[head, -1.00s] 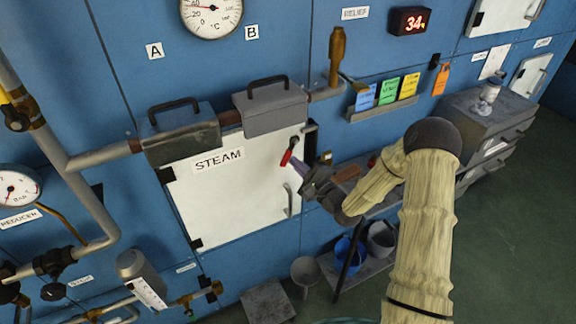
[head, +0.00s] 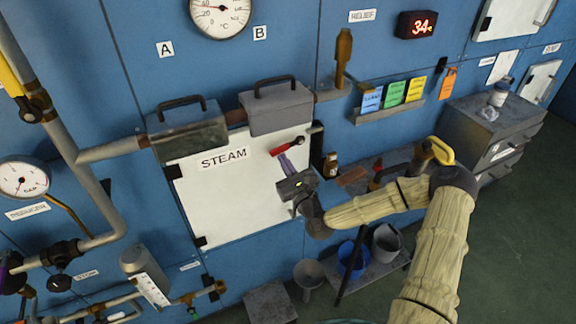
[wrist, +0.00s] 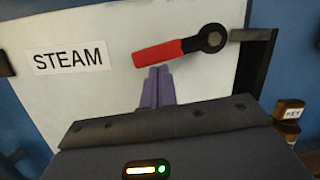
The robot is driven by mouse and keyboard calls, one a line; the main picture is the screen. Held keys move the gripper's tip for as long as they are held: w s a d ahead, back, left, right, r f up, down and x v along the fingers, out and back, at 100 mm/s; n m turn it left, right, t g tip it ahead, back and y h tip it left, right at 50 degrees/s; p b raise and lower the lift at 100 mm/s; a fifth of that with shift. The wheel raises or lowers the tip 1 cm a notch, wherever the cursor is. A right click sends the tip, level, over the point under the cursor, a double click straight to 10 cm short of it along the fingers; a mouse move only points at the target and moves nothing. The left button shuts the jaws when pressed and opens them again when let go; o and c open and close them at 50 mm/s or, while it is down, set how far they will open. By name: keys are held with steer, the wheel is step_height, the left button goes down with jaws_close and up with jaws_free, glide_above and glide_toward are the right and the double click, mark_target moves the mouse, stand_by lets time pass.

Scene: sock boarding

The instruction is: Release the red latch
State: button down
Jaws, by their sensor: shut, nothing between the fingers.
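The red latch (head: 287,147) is a red-gripped lever on a dark pivot at the upper right of the white STEAM door (head: 228,190). Its grip lies nearly level, pointing left and slightly down from the pivot. In the wrist view the latch (wrist: 158,53) crosses the upper middle. My gripper (head: 287,164) is just below the grip, its purple fingers pointing up. In the wrist view the fingers (wrist: 157,86) are together and empty, their tips right under the grip. I cannot tell whether they touch it. My gripper and wrist hide the door's lower right part.
Two grey boxes with handles (head: 277,107) sit on the pipe above the door. A small KEY jar (head: 330,165) stands right of the door on a cluttered bench. Buckets (head: 385,243) are below it. A grey cabinet (head: 490,135) stands at right, with open floor in front.

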steer(key=shift+s+a+r+m+h, duration=0.1)
steer(key=shift+a+r+m+h, duration=0.2)
steer(key=shift+m, duration=0.4)
steer(key=shift+a+r+m, duration=0.1)
steer(key=shift+r+m, duration=0.25)
steer(key=shift+m, duration=0.35)
steer(key=shift+f, duration=0.1)
steer(key=s+d+f+b, duration=0.3)
steer(key=s+f+b, duration=0.3)
steer(key=s, duration=0.3)
steer(key=shift+d+f, duration=0.15)
steer(key=shift+d, duration=0.15)
